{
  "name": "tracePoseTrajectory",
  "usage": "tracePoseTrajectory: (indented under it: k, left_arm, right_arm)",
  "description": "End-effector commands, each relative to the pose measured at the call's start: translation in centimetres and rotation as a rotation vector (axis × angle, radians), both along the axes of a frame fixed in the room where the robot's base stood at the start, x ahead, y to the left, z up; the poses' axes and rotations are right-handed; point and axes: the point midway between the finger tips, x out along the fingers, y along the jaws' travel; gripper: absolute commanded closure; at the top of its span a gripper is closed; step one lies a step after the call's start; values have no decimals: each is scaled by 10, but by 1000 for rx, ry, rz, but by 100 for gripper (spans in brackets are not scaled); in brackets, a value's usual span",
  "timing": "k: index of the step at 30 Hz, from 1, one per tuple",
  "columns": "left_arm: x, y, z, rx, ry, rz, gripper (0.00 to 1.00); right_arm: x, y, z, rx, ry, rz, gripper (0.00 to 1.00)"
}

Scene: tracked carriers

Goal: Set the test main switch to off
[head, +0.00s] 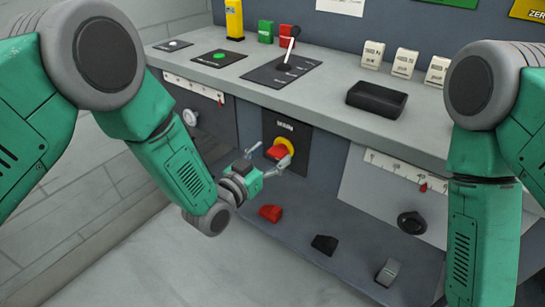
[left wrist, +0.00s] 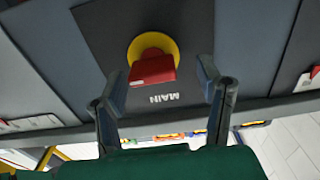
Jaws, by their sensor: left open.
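The main switch is a red handle (head: 277,153) on a round yellow base (head: 285,143), on a dark plate marked MAIN (head: 302,136) on the bench front. In the left wrist view, the red handle (left wrist: 152,69) stands out in front of the yellow base (left wrist: 146,42). My left gripper (head: 271,157) is open at the switch, its fingers on either side of the handle. The left wrist view shows gaps between handle and fingers (left wrist: 158,72); contact is not visible. I cannot tell which setting the handle marks. My right gripper is out of view.
Above is a bench top (head: 330,99) with a lever (head: 289,50), a green button (head: 219,55) and a black tray (head: 376,98). Below, a shelf (head: 345,270) holds a red piece (head: 270,213), a black piece (head: 325,244) and a grey piece (head: 388,272). Hooks (head: 410,170) are at the right.

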Motion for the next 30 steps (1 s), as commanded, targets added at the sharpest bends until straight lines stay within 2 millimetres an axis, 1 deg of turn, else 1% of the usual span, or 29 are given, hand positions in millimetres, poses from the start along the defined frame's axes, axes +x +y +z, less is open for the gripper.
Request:
tracePoseTrajectory:
  k: [4,11,12,14,15,16,24,30]
  left_arm:
    - [5,-6,0,1,-1,-2,40]
    - [6,-6,1,0,0,-1,40]
    - [6,-5,1,0,0,-1,47]
    - [6,-4,1,-1,1,-1,68]
    - [6,-4,1,-2,0,-1,82]
    - [6,-4,0,-2,0,-1,89]
    - [5,-3,0,-7,9,0,89]
    - [5,-3,0,-59,48,0,89]
  right_arm:
    - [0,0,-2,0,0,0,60]
    - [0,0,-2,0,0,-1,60]
    - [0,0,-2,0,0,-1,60]
    - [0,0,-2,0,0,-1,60]
    - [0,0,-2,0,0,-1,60]
    - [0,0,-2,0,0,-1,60]
    - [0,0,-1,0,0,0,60]
    - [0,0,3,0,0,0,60]
